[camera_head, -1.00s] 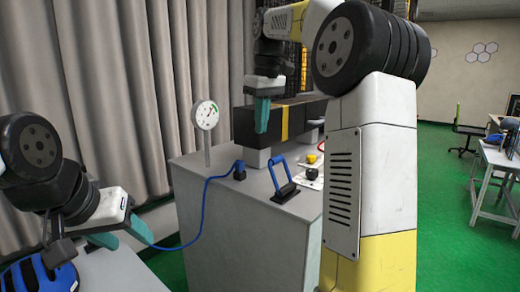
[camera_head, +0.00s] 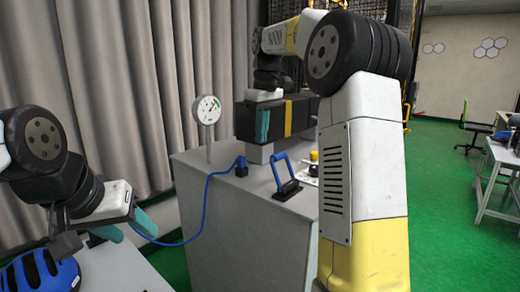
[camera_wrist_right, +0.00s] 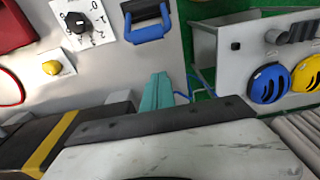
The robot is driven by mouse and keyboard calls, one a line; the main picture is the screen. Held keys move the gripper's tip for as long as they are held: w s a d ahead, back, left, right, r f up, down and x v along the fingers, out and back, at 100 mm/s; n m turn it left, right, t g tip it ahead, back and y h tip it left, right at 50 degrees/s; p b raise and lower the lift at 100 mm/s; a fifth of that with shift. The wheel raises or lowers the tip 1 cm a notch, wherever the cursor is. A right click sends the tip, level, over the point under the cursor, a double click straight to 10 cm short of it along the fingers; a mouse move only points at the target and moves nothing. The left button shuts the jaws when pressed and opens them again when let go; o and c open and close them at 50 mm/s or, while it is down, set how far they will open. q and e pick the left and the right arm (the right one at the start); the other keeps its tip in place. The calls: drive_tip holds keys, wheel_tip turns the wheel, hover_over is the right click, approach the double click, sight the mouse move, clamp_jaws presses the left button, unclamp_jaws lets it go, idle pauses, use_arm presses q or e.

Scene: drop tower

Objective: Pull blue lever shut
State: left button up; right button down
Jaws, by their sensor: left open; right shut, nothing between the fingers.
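The blue lever (camera_head: 282,173) stands tilted up from its dark base on top of the grey cabinet (camera_head: 228,236). In the right wrist view the lever's blue handle (camera_wrist_right: 150,28) shows at the top, apart from the fingers. My right gripper (camera_head: 262,126) is shut and empty, above the cabinet, behind and left of the lever, in front of the black and yellow beam. Its teal fingers are together in the right wrist view (camera_wrist_right: 157,92). My left gripper (camera_head: 128,226) is open and empty at the lower left, above the light table.
A dial gauge (camera_head: 207,110) stands on the cabinet's left side, with a blue cable (camera_head: 207,200) running from a blue plug. A yellow button (camera_wrist_right: 52,67) and black knob (camera_wrist_right: 76,22) sit near the lever. A blue helmet (camera_head: 40,272) lies at the lower left. My right arm blocks the cabinet's right side.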

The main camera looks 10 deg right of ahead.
drive_tip(key=s+f, duration=0.1)
drive_tip(key=d+f, duration=0.1)
drive_tip(key=s+d+f, duration=0.1)
drive_tip(key=f, duration=0.1)
drive_tip(key=shift+s, duration=0.35)
drive_tip(key=shift+s+d+r, duration=0.1)
drive_tip(key=shift+d, duration=0.05)
